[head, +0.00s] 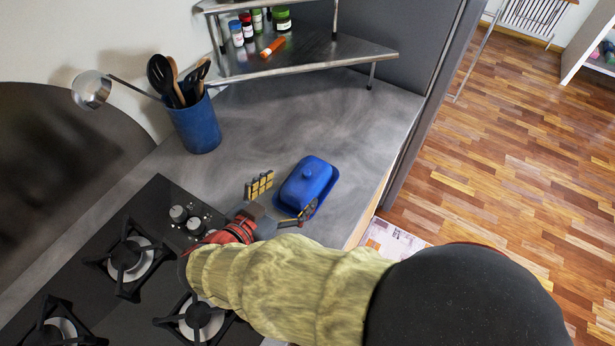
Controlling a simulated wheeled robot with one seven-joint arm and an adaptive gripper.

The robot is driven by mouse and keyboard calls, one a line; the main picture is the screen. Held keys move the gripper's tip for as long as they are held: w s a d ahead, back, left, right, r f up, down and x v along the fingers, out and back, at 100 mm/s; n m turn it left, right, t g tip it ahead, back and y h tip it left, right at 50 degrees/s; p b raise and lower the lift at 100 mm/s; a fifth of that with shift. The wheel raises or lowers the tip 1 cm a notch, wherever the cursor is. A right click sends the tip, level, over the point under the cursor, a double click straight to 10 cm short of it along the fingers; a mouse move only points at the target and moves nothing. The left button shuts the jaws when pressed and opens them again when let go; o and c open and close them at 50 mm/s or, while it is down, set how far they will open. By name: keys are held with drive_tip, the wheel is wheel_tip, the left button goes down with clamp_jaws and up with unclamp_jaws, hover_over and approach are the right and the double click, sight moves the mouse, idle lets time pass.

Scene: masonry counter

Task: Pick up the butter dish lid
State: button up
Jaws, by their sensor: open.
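Nothing is between the fingers. My arm hides the counter in front of the dish.
A gas hob (140,262) with knobs lies at the near left. A blue utensil pot (195,124) with a ladle stands behind. A metal shelf (310,58) with jars is at the back. The counter's right edge (384,183) is close to the dish.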

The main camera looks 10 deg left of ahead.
sight(301, 184)
drive_tip(key=shift+x, duration=1.2)
drive_tip(key=b+x, duration=0.2)
drive_tip(key=x, duration=0.2)
drive_tip(key=shift+d+f, duration=0.1)
drive_tip(key=shift+d, duration=0.15)
drive_tip(key=shift+w+d+f, duration=0.15)
drive_tip(key=shift+w+f, duration=0.05)
drive_tip(key=shift+w, duration=0.35)
drive_tip(key=shift+c, duration=1.4)
drive_tip(key=c, duration=1.1)
drive_tip(key=shift+c, duration=0.3)
